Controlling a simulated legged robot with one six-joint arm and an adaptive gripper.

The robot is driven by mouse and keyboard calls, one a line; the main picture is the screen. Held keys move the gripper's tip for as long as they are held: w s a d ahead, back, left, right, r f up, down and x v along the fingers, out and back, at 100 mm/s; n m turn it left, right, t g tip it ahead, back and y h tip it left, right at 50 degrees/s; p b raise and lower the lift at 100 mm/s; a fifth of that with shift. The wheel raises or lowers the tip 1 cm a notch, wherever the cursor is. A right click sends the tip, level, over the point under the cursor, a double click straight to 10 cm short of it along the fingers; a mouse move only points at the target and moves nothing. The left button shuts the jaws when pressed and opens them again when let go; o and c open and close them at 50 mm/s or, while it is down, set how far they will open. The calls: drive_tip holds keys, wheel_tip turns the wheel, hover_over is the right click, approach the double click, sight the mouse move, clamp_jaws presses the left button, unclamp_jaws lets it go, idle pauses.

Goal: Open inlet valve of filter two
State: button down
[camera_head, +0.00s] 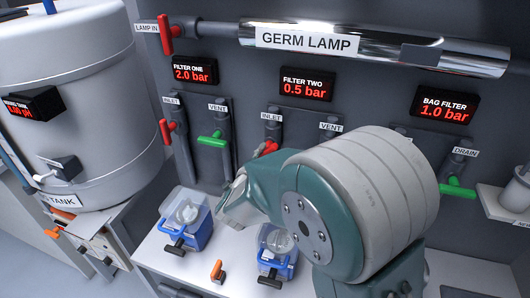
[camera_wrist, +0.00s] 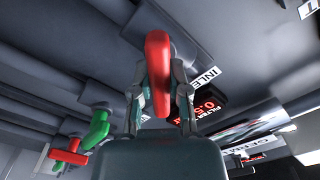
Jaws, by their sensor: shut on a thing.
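The red inlet valve handle of filter two (camera_head: 267,148) shows in the head view under its INLET label (camera_head: 271,116), mostly hidden behind my arm. In the wrist view the same red handle (camera_wrist: 158,62) stands between the two fingers of my gripper (camera_wrist: 158,90), which is shut on it. The INLET label (camera_wrist: 205,75) is just right of the handle there. The filter two display (camera_head: 305,85) reads 0.5 bar. My fingertips are hidden in the head view.
Filter one's red inlet handle (camera_head: 172,130) and green vent handle (camera_head: 211,138) are to the left. Blue containers (camera_head: 190,230) and an orange-handled valve (camera_head: 217,270) stand on the white bench below. A germ lamp tube (camera_head: 375,48) runs above. A large tank (camera_head: 70,100) stands far left.

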drive_tip(key=n, duration=0.4)
drive_tip(key=shift+f+n, duration=0.2)
drive_tip(key=shift+n, duration=2.4)
drive_tip(key=shift+r, duration=0.1)
drive_tip(key=c, duration=0.6)
unclamp_jaws()
drive_tip(key=shift+a, duration=0.15)
drive_tip(key=v, duration=1.2)
